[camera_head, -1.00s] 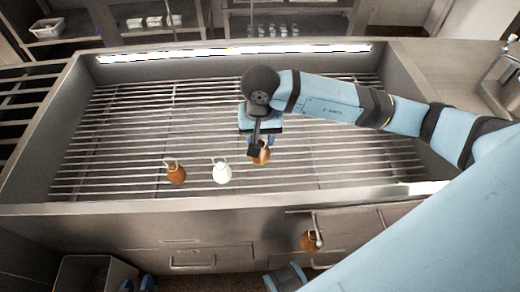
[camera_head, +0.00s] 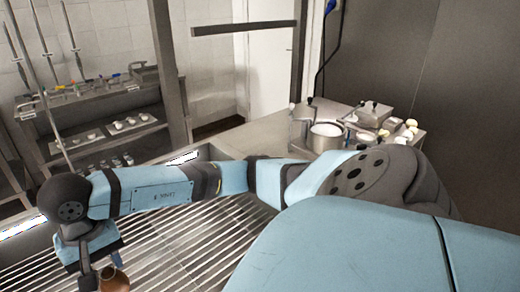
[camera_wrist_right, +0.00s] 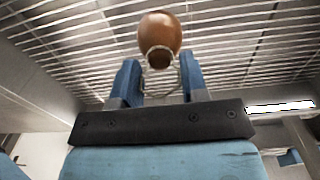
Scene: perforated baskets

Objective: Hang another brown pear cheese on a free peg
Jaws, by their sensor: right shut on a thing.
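A brown pear cheese (camera_wrist_right: 160,33) hangs at my right gripper (camera_wrist_right: 160,82), its pale cord loop (camera_wrist_right: 172,92) running between the two blue fingers. The right gripper is shut on it. In the head view this cheese (camera_head: 115,281) is at the bottom left, beside the dark fingertips of the right gripper (camera_head: 98,278), and the frame edge partly cuts it off. Slatted bars (camera_head: 185,250) show beyond the cheese. My left gripper is out of view. No other cheese and no clear free peg shows now.
A side counter holds a steel pot (camera_head: 326,136) and several pale round items (camera_head: 402,134). A shelf rack (camera_head: 100,125) with small items stands at the back left. The metal basin's rim (camera_head: 230,152) runs behind my right arm. The visible slats are otherwise bare.

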